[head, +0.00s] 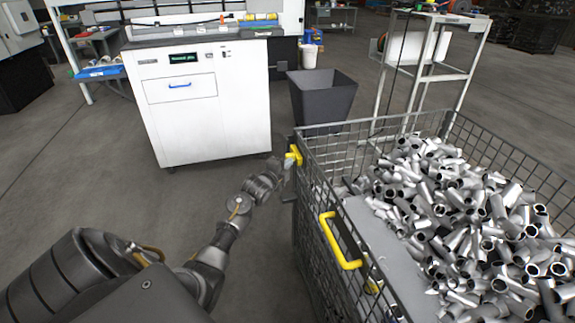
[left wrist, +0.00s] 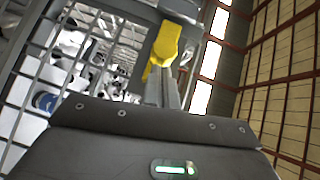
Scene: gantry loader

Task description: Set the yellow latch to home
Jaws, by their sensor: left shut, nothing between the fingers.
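In the left wrist view the yellow latch (left wrist: 166,42) is large, just beyond the gripper, and slants down to the left. My left gripper (head: 281,168) is shut and empty, right beside the latch on its outer side. I cannot tell whether it touches the latch. The fingers are small and partly blurred into the cage corner in the head view. My right gripper is in neither view.
The mesh cage (head: 307,214) holds a heap of metal pipe pieces (head: 455,215). A yellow handle (head: 341,243) stands out from its side. Behind are a white cabinet (head: 200,115), a dark bin (head: 322,98) and a rack (head: 425,72). Floor left of the cage is clear.

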